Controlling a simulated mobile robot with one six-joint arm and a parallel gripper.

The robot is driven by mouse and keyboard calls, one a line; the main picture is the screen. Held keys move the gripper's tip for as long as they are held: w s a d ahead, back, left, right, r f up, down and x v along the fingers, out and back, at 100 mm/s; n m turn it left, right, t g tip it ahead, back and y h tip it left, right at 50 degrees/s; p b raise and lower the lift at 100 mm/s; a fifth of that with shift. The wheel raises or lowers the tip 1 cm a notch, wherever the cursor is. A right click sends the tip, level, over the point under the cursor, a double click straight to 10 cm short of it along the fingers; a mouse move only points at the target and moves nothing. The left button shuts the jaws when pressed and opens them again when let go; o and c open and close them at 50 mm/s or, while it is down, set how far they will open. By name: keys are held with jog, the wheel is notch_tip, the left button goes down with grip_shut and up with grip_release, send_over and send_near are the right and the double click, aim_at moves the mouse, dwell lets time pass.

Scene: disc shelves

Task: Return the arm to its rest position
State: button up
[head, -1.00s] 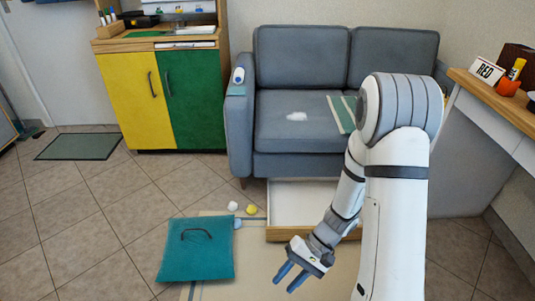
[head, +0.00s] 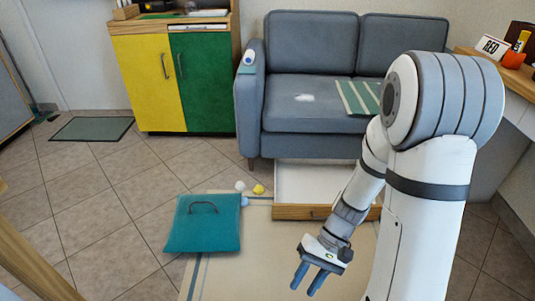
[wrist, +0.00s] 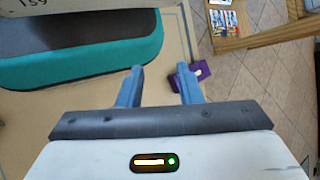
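My gripper (head: 305,285) hangs low over the pale rug in the head view, at the end of my bent arm (head: 345,215). In the wrist view the two blue fingers of my gripper (wrist: 160,82) are apart with nothing between them. A purple object (wrist: 188,76) shows just beyond the right fingertip there; I cannot tell what it is.
A teal cushion (head: 203,235) lies left of my gripper. An open drawer (head: 300,212) sticks out below the grey sofa (head: 310,95). White and yellow balls (head: 258,189) lie near it. A wooden edge (head: 30,262) is at lower left.

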jog(key=d+r+t+h+p, duration=0.3)
jog(key=r+p, duration=1.7)
jog(key=r, duration=0.8)
jog(key=d+r+t+h+p, duration=0.2)
jog(key=r+t+p, duration=0.3)
jog(key=r+p, duration=1.4)
notch_tip(320, 180, up, 10)
jog(key=shift+d+r+t+h+p, duration=0.1)
jog(key=shift+d+t+h+p, duration=0.25)
jog(key=shift+d, duration=0.2)
